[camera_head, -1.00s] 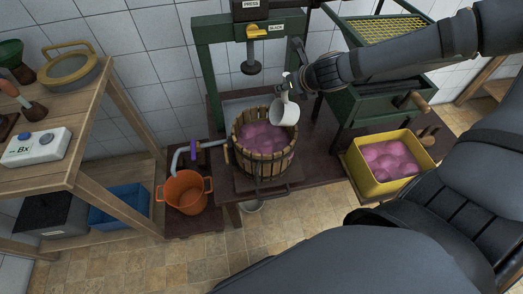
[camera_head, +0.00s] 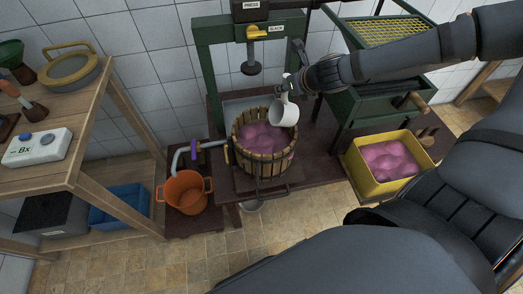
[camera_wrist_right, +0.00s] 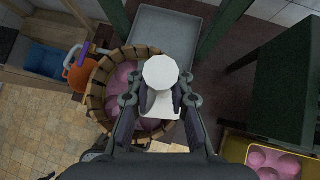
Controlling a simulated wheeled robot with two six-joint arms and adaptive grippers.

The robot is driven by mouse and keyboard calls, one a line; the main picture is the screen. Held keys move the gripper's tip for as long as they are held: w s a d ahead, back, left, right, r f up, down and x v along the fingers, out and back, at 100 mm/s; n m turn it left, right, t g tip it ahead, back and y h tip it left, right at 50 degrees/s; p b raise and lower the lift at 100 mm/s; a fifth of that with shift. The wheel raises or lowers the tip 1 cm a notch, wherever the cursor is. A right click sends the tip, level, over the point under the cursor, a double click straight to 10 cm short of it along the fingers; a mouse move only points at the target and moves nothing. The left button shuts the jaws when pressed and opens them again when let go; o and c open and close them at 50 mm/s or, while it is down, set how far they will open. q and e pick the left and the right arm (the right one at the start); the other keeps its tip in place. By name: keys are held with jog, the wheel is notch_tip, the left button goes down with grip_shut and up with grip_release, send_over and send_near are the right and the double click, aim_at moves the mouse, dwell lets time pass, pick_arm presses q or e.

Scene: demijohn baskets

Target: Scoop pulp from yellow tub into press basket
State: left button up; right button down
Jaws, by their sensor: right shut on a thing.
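The wooden press basket (camera_head: 262,166) stands under the green press and holds pink pulp (camera_head: 262,138). The yellow tub (camera_head: 378,188) stands to its right, with pink pulp (camera_head: 390,158) inside. My right gripper (camera_head: 292,85) is shut on a white scoop (camera_head: 284,112), tilted over the right rim of the basket. In the right wrist view the gripper (camera_wrist_right: 160,98) holds the scoop (camera_wrist_right: 160,72) above the basket (camera_wrist_right: 97,97). The scoop's inside is hidden, so I cannot tell if it holds pulp. My left gripper is not in view.
An orange bucket (camera_head: 184,191) stands left of the basket below a spout. The press frame (camera_head: 203,72) and its screw plate (camera_head: 252,68) rise behind the basket. A green machine (camera_head: 372,108) stands behind the tub. A wooden shelf (camera_head: 85,170) is at the left.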

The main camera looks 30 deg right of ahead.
jog(key=shift+s+d+r+m+t+y+p, duration=0.25)
jog(key=shift+d+p, duration=0.35)
jog(key=shift+p, duration=0.85)
jog(key=shift+d+r+m+y+p, duration=0.2)
jog(key=shift+d+y+p, duration=0.3)
jog(key=shift+p, duration=0.95)
jog(key=shift+s+d+r+m+t+y+p, duration=0.2)
jog(key=shift+d+p, duration=0.45)
jog(key=shift+p, duration=0.8)
jog(key=shift+d+y+p, duration=0.25)
jog(key=shift+p, duration=0.1)
jog(key=shift+d+f, duration=0.15)
jog(key=shift+d, duration=0.05)
jog(key=shift+f, duration=0.15)
